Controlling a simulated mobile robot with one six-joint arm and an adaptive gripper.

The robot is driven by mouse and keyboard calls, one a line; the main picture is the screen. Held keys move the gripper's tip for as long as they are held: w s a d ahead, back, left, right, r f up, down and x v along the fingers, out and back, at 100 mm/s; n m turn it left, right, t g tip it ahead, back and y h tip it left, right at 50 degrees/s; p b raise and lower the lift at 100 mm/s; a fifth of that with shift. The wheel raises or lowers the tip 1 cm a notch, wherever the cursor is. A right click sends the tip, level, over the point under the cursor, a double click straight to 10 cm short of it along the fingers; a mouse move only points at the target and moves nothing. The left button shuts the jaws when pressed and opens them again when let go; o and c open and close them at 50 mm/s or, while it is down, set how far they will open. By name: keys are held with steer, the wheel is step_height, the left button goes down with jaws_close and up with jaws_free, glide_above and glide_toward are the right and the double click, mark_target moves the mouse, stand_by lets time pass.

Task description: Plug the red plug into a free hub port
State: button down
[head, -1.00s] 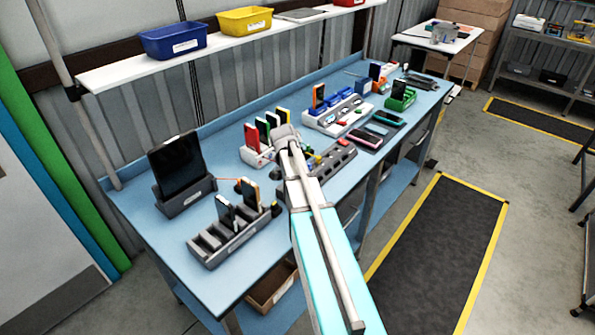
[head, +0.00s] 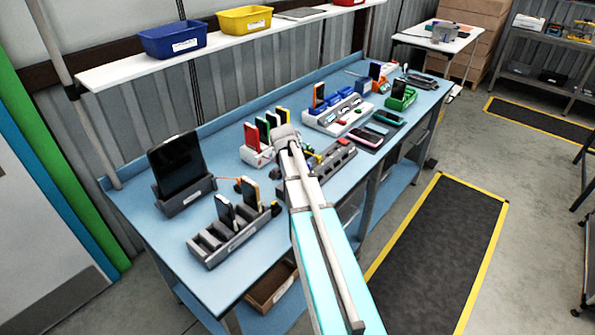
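A grey strip with red parts on top (head: 335,160), which looks like the hub, lies on the blue bench just right of my wrist. My arm covers its near left end. A thin red-orange cord (head: 226,179) runs along the bench between the tablet stand and the grey rack. I cannot make out the red plug for certain; the red spots near the strip are too small to tell. My arm reaches up from the bottom, its wrist over the middle of the bench. My gripper is mostly hidden behind the wrist and arm, so its fingers cannot be judged.
A tablet (head: 177,164) stands in a dark dock at the left. A grey slotted rack (head: 213,249) with phones is at the front left. A white rack (head: 252,155) with coloured cards is behind my wrist. A white unit (head: 350,122) and phones on a dark mat (head: 366,143) are farther right.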

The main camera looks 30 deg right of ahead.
steer(key=shift+f+b, duration=0.55)
stand_by(0.7)
steer(key=c, duration=0.5)
jaws_free()
steer(key=shift+c, duration=0.2)
steer(key=o, duration=0.4)
steer(key=shift+w+r, duration=0.1)
steer(key=shift+r, duration=0.05)
steer(key=shift+r+p, duration=3.4)
steer(key=shift+p, duration=0.15)
